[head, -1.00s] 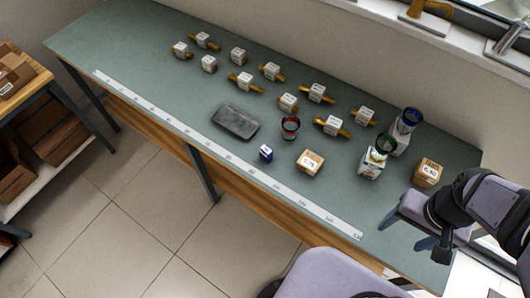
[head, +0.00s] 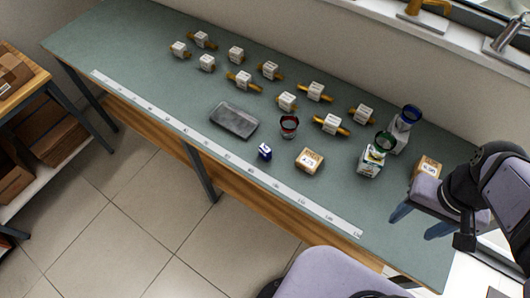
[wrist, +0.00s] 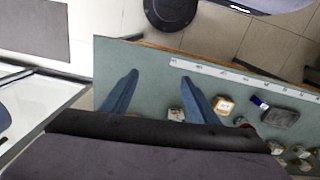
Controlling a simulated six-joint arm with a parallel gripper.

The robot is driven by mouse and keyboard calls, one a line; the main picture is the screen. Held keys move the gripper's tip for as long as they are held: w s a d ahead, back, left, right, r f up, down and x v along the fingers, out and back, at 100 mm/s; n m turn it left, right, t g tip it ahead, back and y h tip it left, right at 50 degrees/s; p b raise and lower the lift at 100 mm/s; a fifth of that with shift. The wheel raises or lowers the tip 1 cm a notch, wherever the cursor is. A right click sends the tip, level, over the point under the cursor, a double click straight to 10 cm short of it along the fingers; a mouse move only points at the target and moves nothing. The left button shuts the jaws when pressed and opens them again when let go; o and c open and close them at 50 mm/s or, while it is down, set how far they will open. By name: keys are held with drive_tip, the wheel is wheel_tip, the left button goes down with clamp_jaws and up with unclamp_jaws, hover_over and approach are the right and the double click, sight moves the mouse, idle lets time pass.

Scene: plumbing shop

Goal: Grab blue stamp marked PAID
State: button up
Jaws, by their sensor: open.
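The small blue stamp (head: 265,152) with a white marked face lies on the green bench top, just behind the white ruler strip. Its lettering is too small to read. It also shows as a small blue block in the wrist view (wrist: 259,102). My gripper (head: 419,222) is over the right end of the bench, well to the right of the stamp. Its two blue fingers (wrist: 158,82) are spread apart with nothing between them.
A dark grey pad (head: 234,121), a red-rimmed cup (head: 289,126) and a labelled box (head: 308,160) lie around the stamp. Several tagged brass fittings (head: 331,124) lie behind.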

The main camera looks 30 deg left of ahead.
drive_tip(key=w+a+f+n+t+h+b, duration=0.2)
drive_tip(key=w+a+f+n+h+b, duration=0.1)
drive_tip(key=w+a+n+b, duration=0.5)
drive_tip(key=w+a+f+n+t+h+b, duration=0.2)
drive_tip(key=w+a+f+n+h+b, duration=0.15)
drive_tip(key=w+n+b, duration=0.5)
drive_tip(key=a+r+n+t+b, duration=0.2)
drive_tip(key=a+n+t+b, duration=0.55)
drive_tip(key=a, duration=0.75)
drive_tip(key=s+a+r+n+t+y+b, duration=0.2)
drive_tip(key=s+a+n+t+b, duration=0.15)
drive_tip(key=s+a, duration=0.5)
drive_tip(key=s+a+r+n+t+y+b, duration=0.1)
drive_tip(key=s+a+r+n+t+b, duration=0.15)
drive_tip(key=s+a+n, duration=0.6)
drive_tip(key=m, duration=0.3)
approach(263, 151)
drive_tip(key=x, duration=0.4)
drive_tip(key=shift+p, duration=0.3)
drive_tip(key=shift+f, duration=0.15)
drive_tip(key=shift+p+x, duration=0.85)
drive_tip(key=shift+x, duration=2.8)
drive_tip(key=shift+a+f, duration=0.15)
drive_tip(key=c, duration=1.1)
